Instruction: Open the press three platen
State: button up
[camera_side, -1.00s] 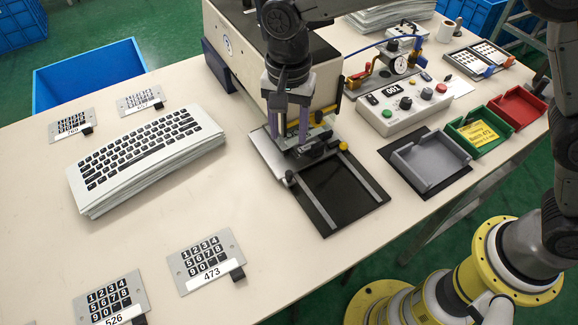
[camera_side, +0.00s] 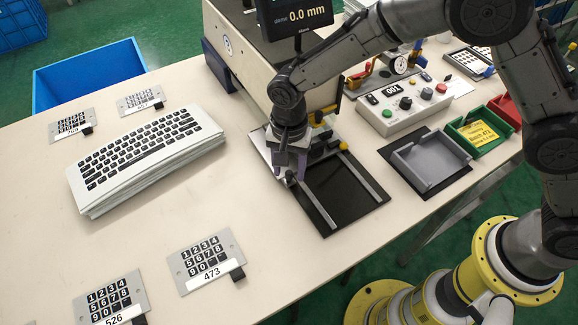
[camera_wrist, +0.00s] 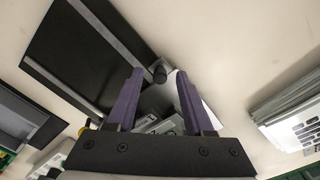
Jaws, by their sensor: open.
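The press (camera_side: 262,62) is a cream box at the back of the table, with a display (camera_side: 300,17) reading 0.0 mm above it. In front of it lies a black plate (camera_side: 335,192) with grey rails, also in the wrist view (camera_wrist: 80,58). I cannot tell which part is the platen. My gripper (camera_side: 290,174) is open at the plate's left rail. A yellow knob (camera_side: 343,145) shows right of my gripper.
A control box (camera_side: 403,110) with buttons and a grey tray (camera_side: 430,166) stand to the right, with a green bin (camera_side: 478,136) beyond. A keyboard film stack (camera_side: 145,160) lies left. Keypad plates (camera_side: 206,262) lie in front. The table between is clear.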

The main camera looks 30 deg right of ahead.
grip_shut()
dwell(1.4)
